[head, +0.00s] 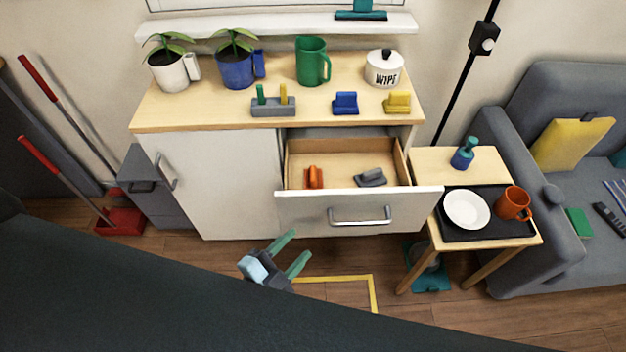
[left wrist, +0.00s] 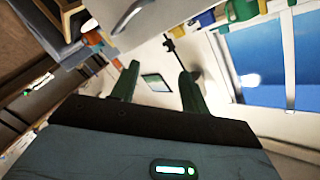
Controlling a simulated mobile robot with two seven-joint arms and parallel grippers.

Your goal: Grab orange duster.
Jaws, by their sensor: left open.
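The orange duster (head: 314,177) lies inside the open drawer (head: 341,155), toward its left side. A grey item of similar shape (head: 371,177) lies to its right in the same drawer. My left gripper (head: 290,249) is open and empty, in front of and below the drawer front, apart from the duster. In the left wrist view its two green fingers (left wrist: 157,82) are spread with nothing between them. I cannot make out the duster for sure in that view. My right gripper is not in view.
The drawer front with its handle (head: 360,217) juts out between my gripper and the duster. Pots, a green jug (head: 311,61) and small coloured blocks stand on the cabinet top (head: 210,108). A side table with a black tray (head: 480,235) stands to the right.

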